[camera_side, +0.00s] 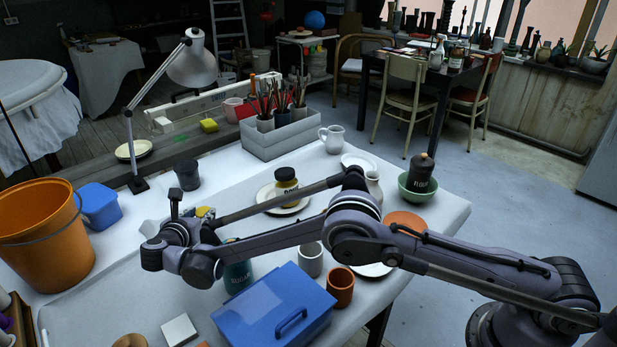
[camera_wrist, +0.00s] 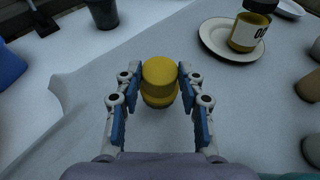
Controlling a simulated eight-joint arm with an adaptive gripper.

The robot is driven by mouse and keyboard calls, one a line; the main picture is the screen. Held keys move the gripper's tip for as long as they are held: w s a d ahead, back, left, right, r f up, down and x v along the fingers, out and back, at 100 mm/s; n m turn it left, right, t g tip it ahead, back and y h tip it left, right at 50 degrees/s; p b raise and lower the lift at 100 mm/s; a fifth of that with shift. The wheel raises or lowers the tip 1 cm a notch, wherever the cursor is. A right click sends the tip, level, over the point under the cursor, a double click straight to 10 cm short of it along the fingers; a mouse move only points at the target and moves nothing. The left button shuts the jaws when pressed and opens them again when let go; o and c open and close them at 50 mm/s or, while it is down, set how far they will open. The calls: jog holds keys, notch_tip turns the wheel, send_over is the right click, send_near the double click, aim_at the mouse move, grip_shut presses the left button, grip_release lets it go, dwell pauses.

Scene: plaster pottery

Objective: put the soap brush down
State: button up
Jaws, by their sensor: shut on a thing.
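The soap brush (camera_wrist: 160,88), a yellow piece with a rounded top, is between the blue pads of my gripper (camera_wrist: 160,94) in the wrist view. My gripper is shut on it from both sides. In the side view, my gripper (camera_side: 196,228) is low over the left part of the table, and a bit of yellow from the brush (camera_side: 204,212) shows behind it. The rest of the brush is hidden there. I cannot tell whether its lower end touches the tabletop.
A white plate (camera_wrist: 209,42) with a yellow jar (camera_wrist: 250,32) stands to the upper right in the wrist view. A dark cup (camera_side: 187,175) stands behind my gripper. A blue box (camera_side: 265,300) and teal container (camera_side: 237,275) are in front. The white surface around the brush is clear.

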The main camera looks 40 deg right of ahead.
jog(key=shift+f, duration=2)
jog(key=shift+f, duration=0.15)
jog(key=o, duration=1.3)
jog(key=shift+c, duration=0.2)
